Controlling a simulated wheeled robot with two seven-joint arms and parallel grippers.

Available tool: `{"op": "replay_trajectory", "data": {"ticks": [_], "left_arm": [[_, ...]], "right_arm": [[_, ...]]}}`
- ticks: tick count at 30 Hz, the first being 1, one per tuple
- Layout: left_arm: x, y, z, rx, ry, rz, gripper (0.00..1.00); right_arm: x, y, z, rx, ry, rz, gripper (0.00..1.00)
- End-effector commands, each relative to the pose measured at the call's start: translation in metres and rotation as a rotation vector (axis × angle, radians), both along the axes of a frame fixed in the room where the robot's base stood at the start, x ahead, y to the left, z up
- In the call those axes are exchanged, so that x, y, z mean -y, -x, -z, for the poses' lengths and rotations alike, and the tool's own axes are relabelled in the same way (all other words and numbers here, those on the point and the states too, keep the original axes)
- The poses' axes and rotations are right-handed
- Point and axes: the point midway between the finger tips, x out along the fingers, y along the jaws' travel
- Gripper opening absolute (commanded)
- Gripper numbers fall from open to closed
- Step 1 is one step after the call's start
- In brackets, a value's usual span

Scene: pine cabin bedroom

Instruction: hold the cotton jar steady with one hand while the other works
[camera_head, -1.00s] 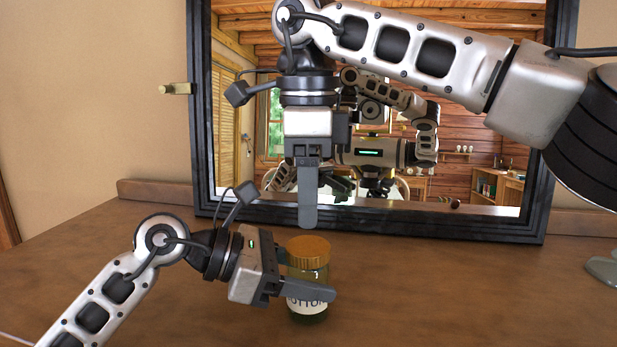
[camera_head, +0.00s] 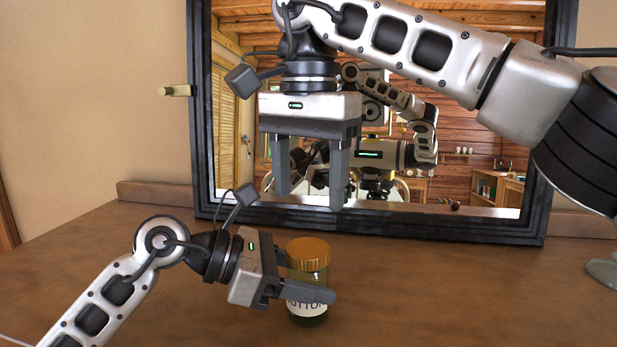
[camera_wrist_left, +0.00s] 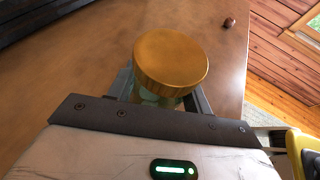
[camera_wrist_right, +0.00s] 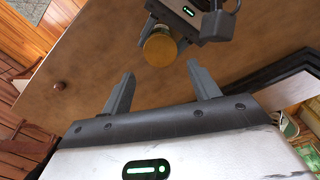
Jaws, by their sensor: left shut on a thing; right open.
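The cotton jar (camera_head: 306,309) stands upright on the wooden table top, a clear jar with a partly covered white label and a gold-coloured lid (camera_head: 308,253). My left gripper (camera_head: 310,282) is shut around the jar's body below the lid, its near finger crossing the front. The lid also shows between the fingers in the left wrist view (camera_wrist_left: 171,60). My right gripper (camera_head: 310,198) is open and empty above the jar, fingers pointing down and apart. In the right wrist view the lid (camera_wrist_right: 160,48) lies beyond the fingertips, not touching them.
A dark-framed mirror (camera_head: 400,223) stands behind the jar and reflects the room and my arms. A small round brown thing (camera_wrist_left: 229,22) lies on the table. A grey object (camera_head: 603,270) is at the right edge.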

Motion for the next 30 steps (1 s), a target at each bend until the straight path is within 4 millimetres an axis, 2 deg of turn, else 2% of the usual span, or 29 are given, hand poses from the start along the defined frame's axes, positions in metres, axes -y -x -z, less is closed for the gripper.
{"op": "replay_trajectory", "data": {"ticks": [15,21,28,29,30], "left_arm": [[0.000,0.000,-0.001,0.001,0.002,0.000,0.00],[0.000,0.000,-0.001,0.001,0.002,0.000,0.00],[0.000,0.000,-0.001,0.001,0.002,0.000,0.00],[0.000,0.000,-0.001,0.001,0.002,0.000,0.00],[0.000,0.000,-0.001,0.001,0.002,0.000,0.00]], "right_arm": [[0.001,0.000,0.068,-0.002,0.001,0.002,0.61],[0.001,0.000,0.078,0.000,0.000,0.004,0.61],[0.001,0.000,0.079,0.000,0.000,0.004,0.61],[0.001,0.000,0.079,0.000,0.000,0.003,0.58],[0.001,0.000,0.079,0.000,0.000,0.003,0.47]]}}
